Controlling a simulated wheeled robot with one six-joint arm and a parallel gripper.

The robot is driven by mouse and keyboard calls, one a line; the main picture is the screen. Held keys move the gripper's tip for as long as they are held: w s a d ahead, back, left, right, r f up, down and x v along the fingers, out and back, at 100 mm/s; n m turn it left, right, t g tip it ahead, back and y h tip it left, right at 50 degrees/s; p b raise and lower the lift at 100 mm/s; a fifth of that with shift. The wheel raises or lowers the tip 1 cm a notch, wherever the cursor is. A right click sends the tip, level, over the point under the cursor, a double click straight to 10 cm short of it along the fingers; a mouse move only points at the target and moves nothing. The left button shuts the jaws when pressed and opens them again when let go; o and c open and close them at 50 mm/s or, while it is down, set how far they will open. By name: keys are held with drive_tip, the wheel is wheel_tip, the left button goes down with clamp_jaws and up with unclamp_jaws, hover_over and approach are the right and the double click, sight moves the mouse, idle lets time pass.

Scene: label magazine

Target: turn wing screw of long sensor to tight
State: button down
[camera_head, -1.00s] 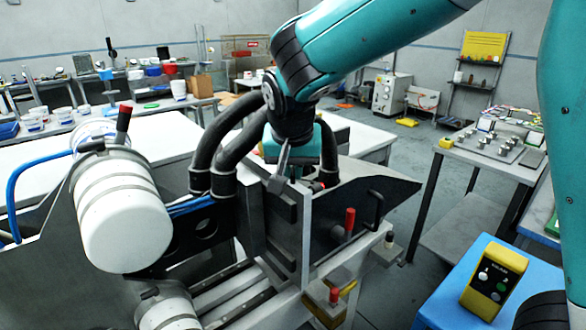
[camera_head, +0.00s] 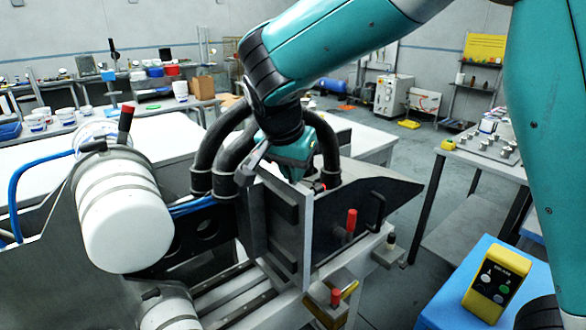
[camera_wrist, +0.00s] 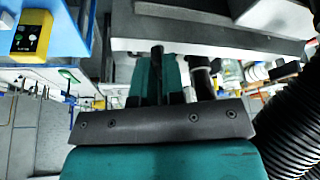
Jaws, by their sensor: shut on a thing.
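My gripper (camera_head: 292,158) is teal and reaches down behind the upright grey plate (camera_head: 306,228) of the machine. The plate hides its fingertips in the head view. In the wrist view the fingers (camera_wrist: 158,84) are close together, with a thin dark upright piece (camera_wrist: 158,62) between them; it may be the wing screw. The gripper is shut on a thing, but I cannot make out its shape. A small red-tipped part (camera_head: 318,187) shows just right of the gripper, behind the plate. I cannot tell which part is the long sensor.
Black hoses (camera_head: 215,155) arch close to the left of my gripper. A red handle (camera_head: 351,220) and a black handle (camera_head: 377,208) stand to the right. A yellow control box (camera_head: 496,281) lies on a blue surface at lower right.

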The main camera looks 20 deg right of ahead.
drive_tip(key=c, duration=1.2)
unclamp_jaws()
drive_tip(key=shift+r, duration=0.1)
drive_tip(key=p+v, duration=0.2)
drive_tip(key=v, duration=1.5)
drive_tip(key=shift+s+a+r, duration=0.1)
drive_tip(key=shift+a, duration=0.1)
